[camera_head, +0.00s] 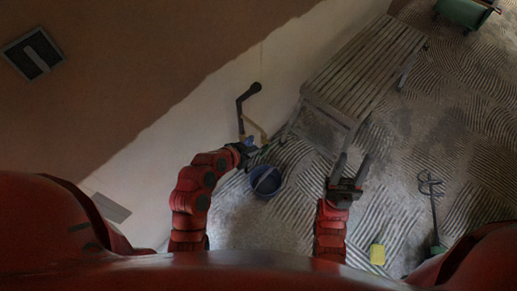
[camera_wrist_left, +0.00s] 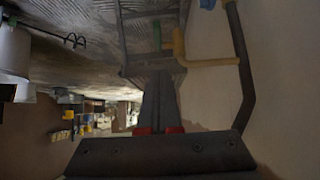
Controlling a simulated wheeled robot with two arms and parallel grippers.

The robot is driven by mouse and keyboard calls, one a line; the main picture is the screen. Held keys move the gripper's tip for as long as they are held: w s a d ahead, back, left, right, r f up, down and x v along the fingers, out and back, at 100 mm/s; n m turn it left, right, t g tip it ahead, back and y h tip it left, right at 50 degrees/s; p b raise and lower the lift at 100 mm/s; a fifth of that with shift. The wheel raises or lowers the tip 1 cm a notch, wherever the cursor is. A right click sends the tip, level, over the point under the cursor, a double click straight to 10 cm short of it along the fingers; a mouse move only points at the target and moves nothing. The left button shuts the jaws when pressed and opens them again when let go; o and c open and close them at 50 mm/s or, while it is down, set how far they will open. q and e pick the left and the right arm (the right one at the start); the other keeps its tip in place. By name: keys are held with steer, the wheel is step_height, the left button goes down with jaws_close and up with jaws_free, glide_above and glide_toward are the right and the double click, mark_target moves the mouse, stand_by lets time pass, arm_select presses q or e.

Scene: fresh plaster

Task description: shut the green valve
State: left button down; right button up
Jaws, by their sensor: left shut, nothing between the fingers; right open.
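The green valve is small and partly hidden; a green part (camera_wrist_left: 157,38) shows at the top of the left wrist view, beside a yellow pipe (camera_wrist_left: 205,62). In the head view a small green spot (camera_head: 283,140) lies just right of my left gripper (camera_head: 264,149). My left gripper is shut and empty, close to the pipework by the wall. In the left wrist view its closed fingers (camera_wrist_left: 158,85) point toward the green part; I cannot tell whether they touch it. My right gripper (camera_head: 353,162) is open and empty, over the floor near the bench.
A dark pipe (camera_head: 240,108) runs along the wall, with a blue part (camera_head: 249,141) by my left gripper. A blue bucket (camera_head: 266,190) stands below that gripper. A slatted bench (camera_head: 362,70) stands behind. A mixer tool (camera_head: 432,205) and yellow object (camera_head: 377,254) are at right.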

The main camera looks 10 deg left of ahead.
arm_select(q)
steer(key=shift+v, duration=2.65)
